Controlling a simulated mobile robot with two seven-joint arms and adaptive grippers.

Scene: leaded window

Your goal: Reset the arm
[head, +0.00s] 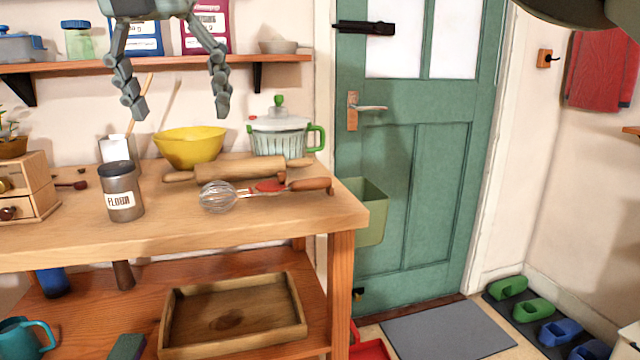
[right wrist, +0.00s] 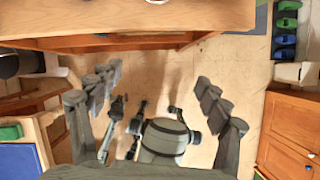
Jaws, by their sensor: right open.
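My right gripper (head: 181,112) hangs at the top left of the head view, in front of the shelf and above the workbench. Its two grey jointed fingers point down and stand wide apart, with nothing between them. The same open fingers show in the right wrist view (right wrist: 158,95), with the floor and parts of my own body beyond them. A dark rounded part at the top right edge of the head view looks like mine. I cannot make out my left gripper.
The workbench (head: 270,222) holds a flour tin (head: 120,192), yellow bowl (head: 190,147), rolling pin (head: 238,169), whisk (head: 222,195) and green-handled spinner (head: 280,135). A wall shelf (head: 285,60) is behind the gripper. A green door (head: 415,190) and grey mat (head: 447,331) are at right.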

